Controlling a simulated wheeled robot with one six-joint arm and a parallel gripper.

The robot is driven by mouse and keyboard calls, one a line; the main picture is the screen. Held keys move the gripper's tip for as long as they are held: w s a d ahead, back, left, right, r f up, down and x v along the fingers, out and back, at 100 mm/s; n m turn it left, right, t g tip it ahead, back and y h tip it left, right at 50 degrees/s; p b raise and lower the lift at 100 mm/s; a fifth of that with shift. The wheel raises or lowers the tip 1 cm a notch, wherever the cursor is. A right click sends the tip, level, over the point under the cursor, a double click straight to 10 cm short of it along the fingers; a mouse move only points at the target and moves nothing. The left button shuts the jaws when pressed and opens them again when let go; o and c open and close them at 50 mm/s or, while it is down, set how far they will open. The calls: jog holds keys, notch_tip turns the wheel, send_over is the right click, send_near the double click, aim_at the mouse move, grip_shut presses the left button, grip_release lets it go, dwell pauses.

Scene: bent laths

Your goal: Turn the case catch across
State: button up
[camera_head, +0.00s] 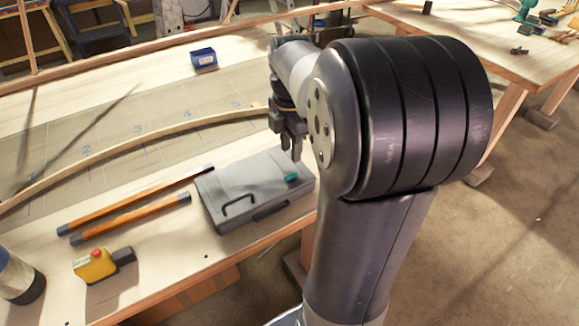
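A grey case (238,187) lies flat on the wooden workbench, with a dark handle outline on its lid. A small teal catch (291,177) sits on the lid near its right side. My gripper (292,153) points down above the case's back right part, slightly behind the catch and apart from it in the picture. Its fingers are dark and small here, and their gap is hard to make out. My arm hides the area just right of the case.
A long bent lath (150,134) runs behind the case over a numbered board. Two orange bars (130,222) with dark ends lie to the left. A yellow box with a red button (95,265) sits front left. A blue bin (203,57) stands at the back.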

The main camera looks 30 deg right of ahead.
aim_at(291, 174)
notch_tip(291, 174, down, 8)
jog(key=shift+r, duration=0.2)
jog(key=shift+c, duration=0.2)
grip_shut()
